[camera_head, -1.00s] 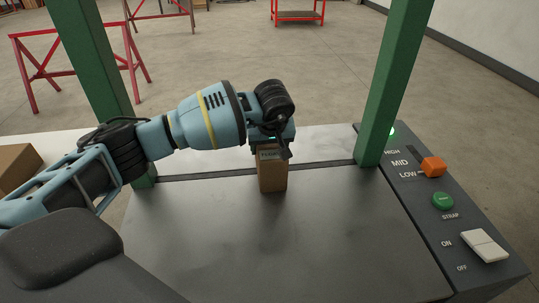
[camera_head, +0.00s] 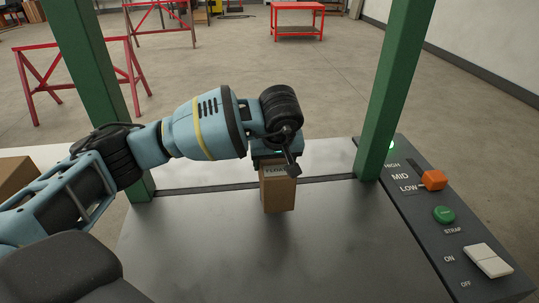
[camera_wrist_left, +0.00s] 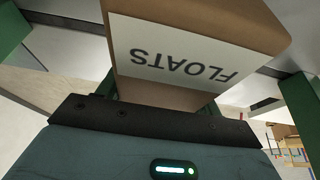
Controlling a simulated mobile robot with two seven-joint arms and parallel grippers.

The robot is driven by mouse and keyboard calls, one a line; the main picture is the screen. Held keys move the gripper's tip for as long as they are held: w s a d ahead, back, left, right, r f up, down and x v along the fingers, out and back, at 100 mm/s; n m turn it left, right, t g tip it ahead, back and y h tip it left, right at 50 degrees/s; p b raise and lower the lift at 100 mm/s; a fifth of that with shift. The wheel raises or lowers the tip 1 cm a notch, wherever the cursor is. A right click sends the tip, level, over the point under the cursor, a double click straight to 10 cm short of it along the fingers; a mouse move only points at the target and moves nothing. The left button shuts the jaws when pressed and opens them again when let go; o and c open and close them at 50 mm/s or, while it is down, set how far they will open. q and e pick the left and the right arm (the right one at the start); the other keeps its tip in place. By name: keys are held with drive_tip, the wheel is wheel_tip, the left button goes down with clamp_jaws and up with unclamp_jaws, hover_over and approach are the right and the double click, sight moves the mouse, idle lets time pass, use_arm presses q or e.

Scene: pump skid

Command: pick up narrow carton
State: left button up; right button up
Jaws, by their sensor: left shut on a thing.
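The narrow carton (camera_head: 278,193) is brown and upright, with a white label near its top, between the two green posts of the steel bench. My left gripper (camera_head: 279,160) is shut on its upper part from above. In the left wrist view the carton (camera_wrist_left: 215,25) fills the top, its label reading FLOATS upside down, close against my gripper (camera_wrist_left: 155,115). The fingertips are hidden there. I cannot tell clearly whether the carton's base touches the bench top. My right gripper is out of view.
Green posts (camera_head: 391,90) (camera_head: 90,80) flank the carton. A control panel (camera_head: 450,235) with an orange lever, green STRAP button and white switch lies at the right. Another brown carton (camera_head: 15,177) is at the left edge. The front bench top (camera_head: 270,260) is clear.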

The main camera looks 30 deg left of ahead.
sight(285, 196)
use_arm(q)
drive_tip(key=s+d, duration=0.5)
drive_tip(key=s+d+r, duration=0.1)
drive_tip(key=s+d, duration=0.1)
drive_tip(key=s, duration=0.1)
drive_tip(key=shift+d+r, duration=0.1)
drive_tip(key=shift+d, duration=0.1)
